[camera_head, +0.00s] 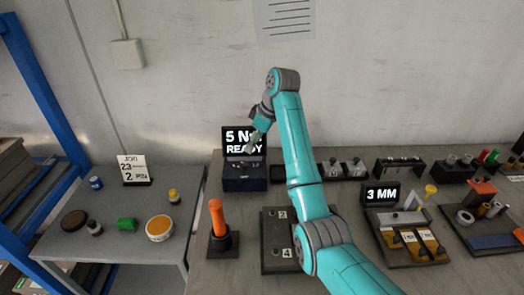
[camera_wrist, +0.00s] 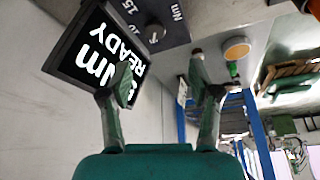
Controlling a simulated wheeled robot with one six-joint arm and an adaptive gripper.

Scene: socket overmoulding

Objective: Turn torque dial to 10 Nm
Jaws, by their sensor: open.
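The torque unit is a dark box (camera_head: 244,184) with a black screen (camera_head: 230,134) above it, reading "5 N…" and "READY"; my gripper hides part of the text. In the wrist view the screen (camera_wrist: 92,48) is tilted, and the box's scale panel (camera_wrist: 152,18) shows "15" and "Nm". A small knob-like part, perhaps the dial, sits on that panel; its setting is unclear. My gripper (camera_head: 251,146) is in front of the screen, above the dial panel. In the wrist view its fingers (camera_wrist: 160,64) are apart with nothing between them.
An orange-handled tool (camera_head: 217,217) stands left of a dark numbered plate (camera_head: 270,262). A "3 MM" sign (camera_head: 382,194) and fixtures stand to the right. A side table (camera_head: 110,230) at left holds a job card (camera_head: 133,169) and small pots. The wall is close behind.

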